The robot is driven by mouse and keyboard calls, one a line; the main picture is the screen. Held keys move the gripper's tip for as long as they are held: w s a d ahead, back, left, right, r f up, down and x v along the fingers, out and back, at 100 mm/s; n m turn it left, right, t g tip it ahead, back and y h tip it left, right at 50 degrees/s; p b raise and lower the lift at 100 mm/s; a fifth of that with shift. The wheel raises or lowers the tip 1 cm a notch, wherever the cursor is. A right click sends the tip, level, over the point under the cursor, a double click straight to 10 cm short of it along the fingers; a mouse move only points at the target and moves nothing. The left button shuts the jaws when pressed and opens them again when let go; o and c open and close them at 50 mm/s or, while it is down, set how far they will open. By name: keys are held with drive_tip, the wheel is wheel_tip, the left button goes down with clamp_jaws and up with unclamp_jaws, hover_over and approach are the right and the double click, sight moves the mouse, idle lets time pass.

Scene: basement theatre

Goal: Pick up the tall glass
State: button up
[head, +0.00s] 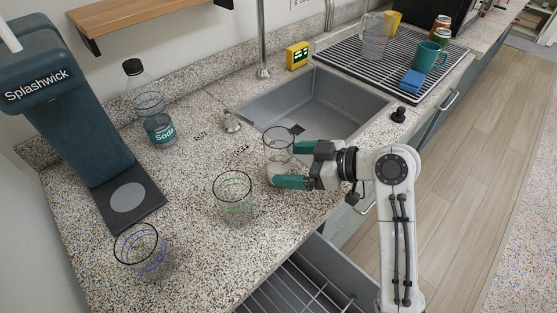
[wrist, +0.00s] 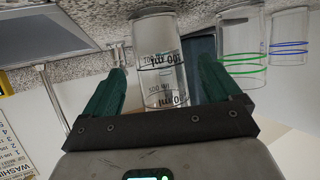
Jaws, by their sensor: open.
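A tall clear glass (head: 279,146) with dark markings stands upright on the counter by the sink's near left corner. In the wrist view the glass (wrist: 158,95) shows black printed measure marks and sits between the two green fingers. My gripper (head: 288,166) is open, with one finger on each side of the glass. Gaps show beside the glass in the wrist view (wrist: 163,75), so the fingers look apart from it. A clear glass with green rings (head: 233,194) stands to the left, and one with blue rings (head: 141,247) stands farther left.
A soda bottle (head: 158,122) and a Splashwick machine (head: 75,110) stand at the left. The sink (head: 315,105) lies behind my gripper. A drying rack (head: 375,60) at back right holds a pitcher, mugs and a blue sponge. A pulled-out rack (head: 295,285) shows below the counter's front edge.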

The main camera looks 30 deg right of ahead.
sight(290, 163)
drive_tip(key=shift+x, duration=1.8)
drive_tip(key=shift+r, duration=0.15)
drive_tip(key=shift+c, duration=0.5)
drive_tip(key=c, duration=1.2)
